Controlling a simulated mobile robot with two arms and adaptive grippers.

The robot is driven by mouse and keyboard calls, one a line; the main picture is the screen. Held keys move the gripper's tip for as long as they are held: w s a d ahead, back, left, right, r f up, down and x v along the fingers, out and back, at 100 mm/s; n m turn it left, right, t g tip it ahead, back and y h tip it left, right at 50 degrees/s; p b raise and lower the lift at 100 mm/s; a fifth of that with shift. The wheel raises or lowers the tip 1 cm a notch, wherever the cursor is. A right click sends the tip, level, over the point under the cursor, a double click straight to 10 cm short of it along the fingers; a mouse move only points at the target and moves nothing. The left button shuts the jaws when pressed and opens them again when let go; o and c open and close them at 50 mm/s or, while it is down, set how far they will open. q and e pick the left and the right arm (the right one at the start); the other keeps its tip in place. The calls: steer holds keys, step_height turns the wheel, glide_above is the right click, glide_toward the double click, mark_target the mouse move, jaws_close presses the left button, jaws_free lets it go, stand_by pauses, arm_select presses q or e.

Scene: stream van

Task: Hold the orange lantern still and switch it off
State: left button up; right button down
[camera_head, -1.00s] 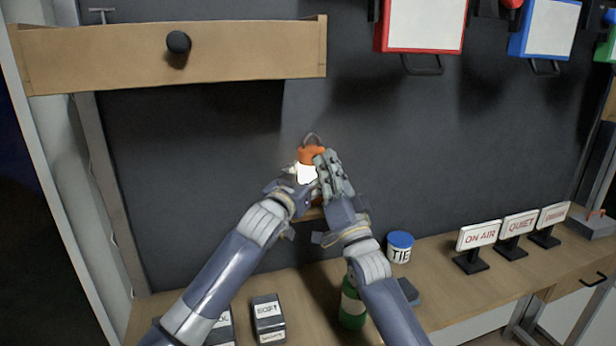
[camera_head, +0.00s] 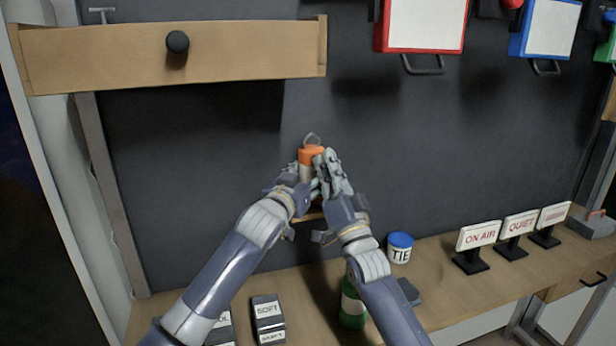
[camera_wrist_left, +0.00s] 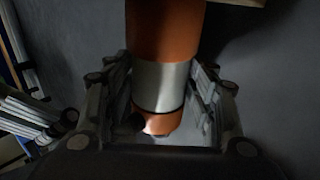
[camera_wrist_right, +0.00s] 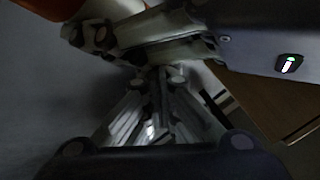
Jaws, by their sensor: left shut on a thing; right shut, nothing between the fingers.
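The orange lantern (camera_head: 311,154) stands at a small wooden ledge (camera_head: 308,217) against the dark wall, with a wire handle on top. Its middle band is grey and unlit. In the left wrist view the lantern (camera_wrist_left: 163,85) shows orange ends around a pale band, between the fingers of my left gripper (camera_wrist_left: 160,105). My left gripper is shut on the lantern from the left. My right gripper (camera_head: 331,172) is shut and empty, close against the lantern's right side. In the right wrist view its fingers (camera_wrist_right: 155,130) are together. Whether it touches the lantern, I cannot tell. The switch is hidden.
A bench runs below, with a TIE tin (camera_head: 399,249), a green bottle (camera_head: 352,305), dark boxes (camera_head: 268,318) and an ON AIR sign (camera_head: 479,238). A wooden shelf front (camera_head: 120,60) hangs above left. The wall around the lantern is mostly clear.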

arm_select(q)
steer(key=shift+f, duration=0.1)
arm_select(e)
steer(key=shift+s+d, duration=0.1)
steer(key=shift+s, duration=0.05)
steer(key=s+d, duration=0.2)
steer(key=s, duration=0.3)
steer(key=shift+s, duration=0.4)
steer(key=shift+a, duration=0.1)
arm_select(q)
steer(key=o, duration=1.3)
